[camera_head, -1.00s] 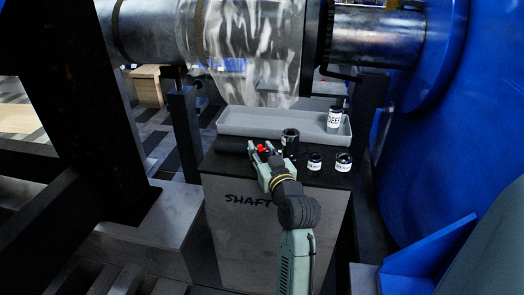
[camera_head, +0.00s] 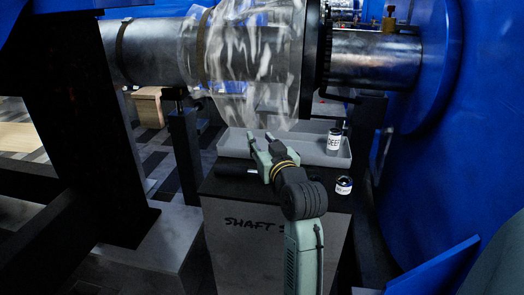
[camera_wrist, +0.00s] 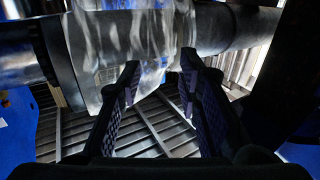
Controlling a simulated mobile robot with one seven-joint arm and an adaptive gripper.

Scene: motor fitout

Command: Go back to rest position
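My gripper (camera_head: 262,142) is raised over the black top of the box marked SHAFT (camera_head: 225,190), in front of the grey tray. In the wrist view its two fingers (camera_wrist: 158,80) are spread apart with nothing between them. The gripper points towards the large metal shaft (camera_head: 160,50) wrapped in clear plastic film (camera_head: 255,75). My arm rises from the bottom of the head view and hides part of the box top.
The grey tray (camera_head: 234,147) holds a white-labelled bottle (camera_head: 334,141). A small labelled jar (camera_head: 344,185) stands on the box's right side. A dark object (camera_head: 235,170) lies at left. Black supports and a big blue housing (camera_head: 450,140) flank the box.

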